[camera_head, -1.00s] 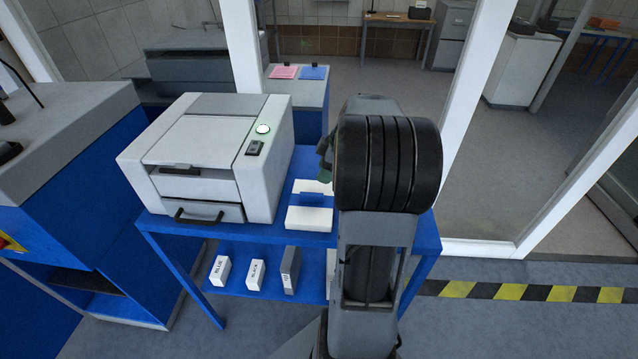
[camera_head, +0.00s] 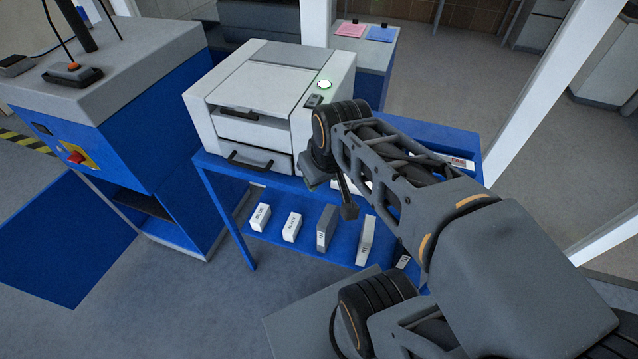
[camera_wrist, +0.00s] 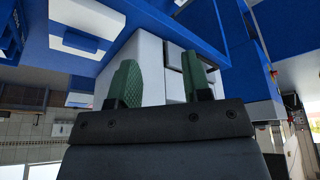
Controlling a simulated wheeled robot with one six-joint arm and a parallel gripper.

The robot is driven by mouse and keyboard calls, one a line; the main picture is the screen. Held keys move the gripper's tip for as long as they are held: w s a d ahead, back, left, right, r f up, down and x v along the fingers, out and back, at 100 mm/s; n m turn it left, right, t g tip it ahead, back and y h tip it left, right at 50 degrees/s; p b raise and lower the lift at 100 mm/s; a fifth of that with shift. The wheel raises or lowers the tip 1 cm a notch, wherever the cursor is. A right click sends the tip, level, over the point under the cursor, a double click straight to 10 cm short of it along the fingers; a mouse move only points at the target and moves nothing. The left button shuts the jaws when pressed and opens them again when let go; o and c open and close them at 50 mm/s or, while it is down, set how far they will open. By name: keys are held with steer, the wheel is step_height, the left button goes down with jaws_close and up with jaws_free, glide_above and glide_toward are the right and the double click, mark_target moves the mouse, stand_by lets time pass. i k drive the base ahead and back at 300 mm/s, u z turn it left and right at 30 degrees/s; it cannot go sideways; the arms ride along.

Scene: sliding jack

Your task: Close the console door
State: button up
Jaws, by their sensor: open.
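The console (camera_head: 150,130) is a blue cabinet with a grey top at the left of the head view. Its door (camera_head: 65,240) is a flat blue panel standing open at the console's left front. A dark opening with a shelf shows low in the console's front. My gripper (camera_wrist: 160,82) shows two green fingers spread apart with nothing between them in the wrist view. In the head view it is mostly hidden by my wrist, in front of the printer and well right of the door. The door cannot be made out in the wrist view.
A white printer (camera_head: 262,95) stands on a blue table (camera_head: 225,185) right of the console. Several small boxes stand on its lower shelf. A red switch (camera_head: 75,157) is on the console front. Grey floor (camera_head: 150,310) is clear in front of the console and door.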

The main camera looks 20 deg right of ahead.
mark_target(58, 245)
steer(key=u, duration=2.25)
steer(key=i, duration=5.8)
steer(key=z, duration=4.6)
steer(key=i, duration=0.1)
steer(key=u, duration=0.4)
